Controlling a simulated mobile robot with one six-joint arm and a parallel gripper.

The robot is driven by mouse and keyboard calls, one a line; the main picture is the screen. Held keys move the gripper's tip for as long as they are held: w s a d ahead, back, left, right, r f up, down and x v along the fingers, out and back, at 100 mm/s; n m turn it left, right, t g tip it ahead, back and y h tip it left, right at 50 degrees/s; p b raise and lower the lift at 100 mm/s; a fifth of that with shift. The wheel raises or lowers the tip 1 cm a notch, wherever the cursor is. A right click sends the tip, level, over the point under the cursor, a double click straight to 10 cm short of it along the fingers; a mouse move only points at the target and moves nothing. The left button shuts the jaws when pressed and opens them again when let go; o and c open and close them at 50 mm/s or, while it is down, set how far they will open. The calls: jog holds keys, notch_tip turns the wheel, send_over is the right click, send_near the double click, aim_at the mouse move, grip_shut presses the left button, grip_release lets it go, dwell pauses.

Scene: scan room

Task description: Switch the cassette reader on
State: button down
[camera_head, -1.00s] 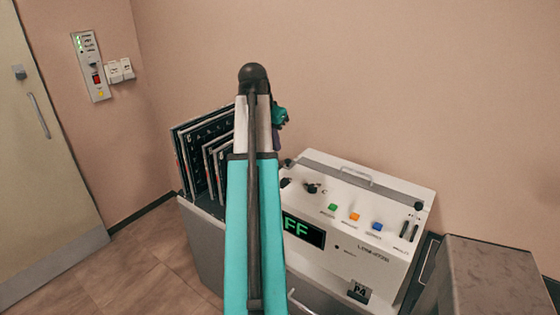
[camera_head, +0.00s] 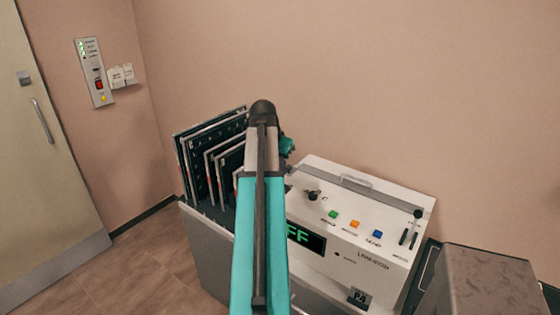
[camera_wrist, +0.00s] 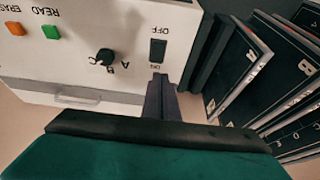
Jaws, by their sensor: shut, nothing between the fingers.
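The cassette reader (camera_head: 345,240) is a white box with a sloped panel at centre right of the head view. Its display (camera_head: 306,237) shows green letters ending in "FF"; my arm covers the rest. In the wrist view, the reader (camera_wrist: 90,70) has a dark rocker switch (camera_wrist: 158,50) marked OFF and ON. My gripper (camera_wrist: 160,77) is shut and empty, its tips at the ON label beside the switch. I cannot tell whether they touch the panel. In the head view, my arm hides the switch and fingers.
A selector knob (camera_wrist: 103,58) and green button (camera_wrist: 51,33) are near the switch. Dark cassettes (camera_wrist: 235,70) stand beside the reader, close to my gripper. A grey block (camera_head: 490,280) is to the reader's right. A wall panel (camera_head: 95,72) is beside the door (camera_head: 35,150).

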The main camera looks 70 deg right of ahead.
jog(key=shift+a+p+x, duration=0.15)
jog(key=shift+p+x, duration=0.2)
jog(key=shift+x, duration=0.9)
jog(key=shift+a+p+x, duration=0.1)
jog(key=shift+p+x, duration=0.25)
jog(key=shift+x, duration=0.9)
jog(key=shift+f, duration=0.15)
jog(key=shift+d, duration=0.1)
jog(key=shift+d+f+y+p, duration=0.1)
jog(key=shift+y+p, duration=0.2)
jog(key=shift+f, duration=0.15)
jog(key=shift+a, duration=0.2)
jog(key=shift+w+a, duration=0.2)
jog(key=shift+a, duration=0.4)
